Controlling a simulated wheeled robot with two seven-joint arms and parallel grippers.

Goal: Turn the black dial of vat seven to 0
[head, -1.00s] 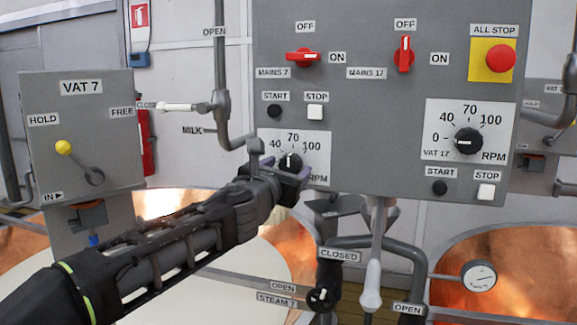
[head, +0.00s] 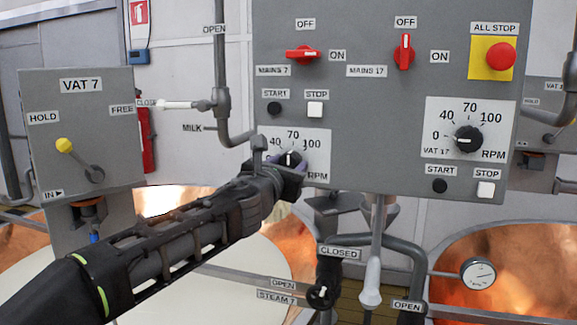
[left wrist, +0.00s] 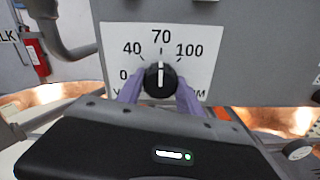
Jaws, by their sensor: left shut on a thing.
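The black dial of vat seven (head: 289,158) sits on a white scale plate (head: 318,143) at the lower left of the grey control panel. In the left wrist view the dial (left wrist: 160,77) has its white line pointing straight up, toward 70. The 0 mark (left wrist: 124,75) is at the left of the scale. My left gripper (head: 283,173) is shut on the dial, with its purple fingers on both sides of it in the left wrist view (left wrist: 160,92). The gripper hides the plate's lower left in the head view. My right gripper is not in view.
The vat 17 dial (head: 468,139) is on the panel's right, pointing to 0. Red mains switches (head: 303,54) and the all stop button (head: 500,59) are above. A milk pipe (head: 221,110) runs close left of the panel. A steam valve (head: 320,296) and pipes lie below.

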